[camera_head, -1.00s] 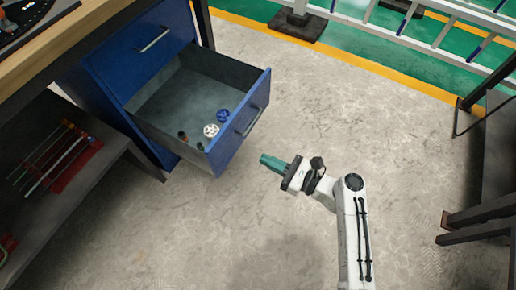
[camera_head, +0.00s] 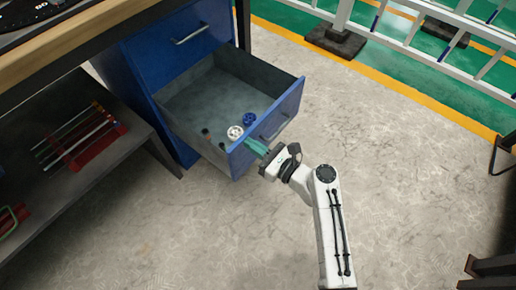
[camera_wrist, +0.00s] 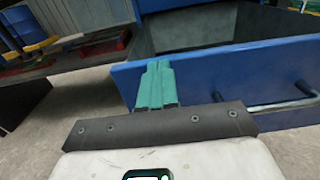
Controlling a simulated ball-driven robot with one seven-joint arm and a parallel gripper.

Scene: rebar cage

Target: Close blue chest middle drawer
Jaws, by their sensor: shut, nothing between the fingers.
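The blue chest (camera_head: 140,75) stands under the workbench at the left. Its middle drawer (camera_head: 291,103) is pulled well out, with a blue front and grey inside. A white wheel-like part (camera_head: 235,132), a blue one (camera_head: 249,118) and small dark pieces lie in it. My gripper (camera_head: 257,147) has shut teal fingers at the drawer front, left of its handle (camera_head: 277,127). In the wrist view the fingers (camera_wrist: 157,85) overlap the blue front (camera_wrist: 205,85), with the handle (camera_wrist: 285,104) to the right. I cannot tell whether they touch it.
A wooden-topped workbench (camera_head: 75,42) is above left, with a lower shelf (camera_head: 95,175) holding red racks of rods. Bare concrete floor (camera_head: 400,170) is free to the right. A white railing (camera_head: 420,42) stands at the back, dark legs at lower right.

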